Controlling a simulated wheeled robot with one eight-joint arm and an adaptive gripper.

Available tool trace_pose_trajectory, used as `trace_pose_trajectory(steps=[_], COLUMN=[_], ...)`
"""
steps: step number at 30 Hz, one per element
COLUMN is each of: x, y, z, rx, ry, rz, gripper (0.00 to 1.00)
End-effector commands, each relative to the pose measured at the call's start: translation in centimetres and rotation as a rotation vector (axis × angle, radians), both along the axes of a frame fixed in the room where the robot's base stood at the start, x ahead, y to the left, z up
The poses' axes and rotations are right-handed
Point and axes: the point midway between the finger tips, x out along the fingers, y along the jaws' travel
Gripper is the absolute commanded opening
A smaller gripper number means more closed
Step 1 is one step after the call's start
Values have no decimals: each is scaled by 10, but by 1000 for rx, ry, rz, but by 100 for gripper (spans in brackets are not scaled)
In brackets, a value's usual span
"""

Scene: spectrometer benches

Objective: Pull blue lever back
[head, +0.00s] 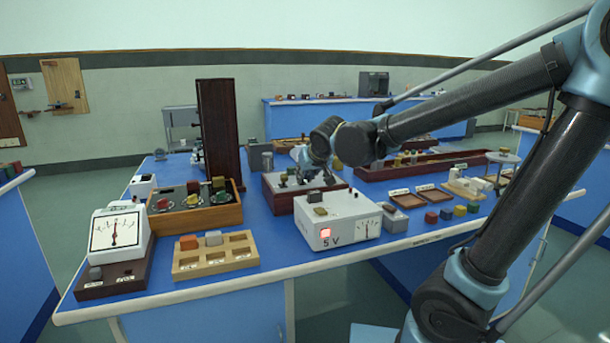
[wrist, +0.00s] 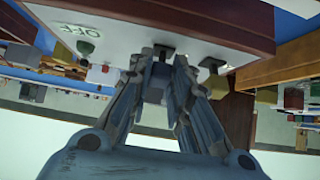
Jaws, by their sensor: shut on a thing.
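The lever box, a wooden case (head: 283,203) with a pale top panel, stands mid-bench in the head view, and its panel (wrist: 120,22) shows in the wrist view with an "OFF" label. My gripper (head: 308,178) reaches down over this box. In the wrist view my gripper (wrist: 162,62) has its fingers closed around the middle lever, whose bluish-grey knob (wrist: 160,72) shows between them. A lever with a greenish knob (wrist: 85,48) stands to one side, and one with a yellowish-dark knob (wrist: 214,82) to the other. The head view hides the held lever behind my gripper.
A white 5 V supply box (head: 340,222) stands in front of the lever box. A tall dark wooden panel (head: 222,135) rises to the left, near a wooden tray of knobs (head: 190,218). Small coloured blocks (head: 460,211) lie to the right.

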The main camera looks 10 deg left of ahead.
Motion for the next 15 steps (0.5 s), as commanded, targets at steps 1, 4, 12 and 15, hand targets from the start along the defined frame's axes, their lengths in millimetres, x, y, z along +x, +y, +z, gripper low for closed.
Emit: trace_pose_trajectory(steps=[1, 4, 12, 15], x=[0, 0, 0, 0], y=[-3, -3, -3, -3], z=[-2, -2, -2, -2], rx=[-3, -2, -3, -3], ry=[-2, -5, -3, -3], rz=[-4, -5, -5, -5], gripper=[0, 0, 20, 38])
